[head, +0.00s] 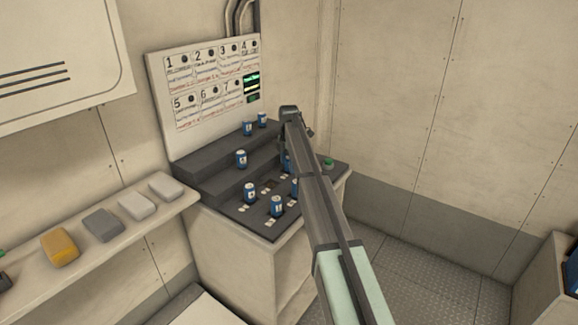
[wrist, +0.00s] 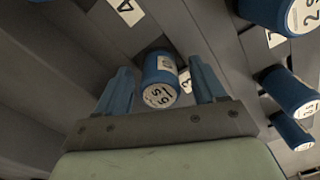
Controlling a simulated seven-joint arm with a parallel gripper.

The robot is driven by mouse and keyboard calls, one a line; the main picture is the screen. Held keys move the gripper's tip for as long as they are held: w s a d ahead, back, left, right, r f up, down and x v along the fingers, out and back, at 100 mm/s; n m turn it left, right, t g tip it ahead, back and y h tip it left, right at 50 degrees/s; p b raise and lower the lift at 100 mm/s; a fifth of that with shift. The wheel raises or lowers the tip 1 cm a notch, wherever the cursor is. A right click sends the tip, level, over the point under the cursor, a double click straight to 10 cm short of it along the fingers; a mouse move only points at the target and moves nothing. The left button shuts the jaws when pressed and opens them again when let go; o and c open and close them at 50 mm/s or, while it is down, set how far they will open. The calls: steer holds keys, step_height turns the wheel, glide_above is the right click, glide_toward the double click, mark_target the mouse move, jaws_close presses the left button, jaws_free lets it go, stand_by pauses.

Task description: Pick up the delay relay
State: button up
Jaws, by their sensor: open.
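Several blue cylinders that look like relays, with pale labels, stand on a dark stepped rack (head: 205,183). One blue relay (wrist: 160,72) is between the fingers of my gripper (wrist: 162,85) in the wrist view. The gripper is open, one blue finger on each side, with gaps visible. The relay's pale end carries a number, perhaps 9S, hard to read. In the head view my arm covers the gripper and part of the rack. Other relays stand on the upper step (head: 247,128), the middle step (head: 241,159) and the lowest level (head: 250,193).
More relays (wrist: 290,92) stand to the right in the wrist view, near the fingers. A white numbered board (head: 205,85) with a small green display rises behind the rack. A green button (head: 328,162) is at its right. A shelf (head: 110,238) with several blocks is at left.

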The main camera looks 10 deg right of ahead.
steer(key=c, duration=1.2)
steer(key=shift+r, duration=0.15)
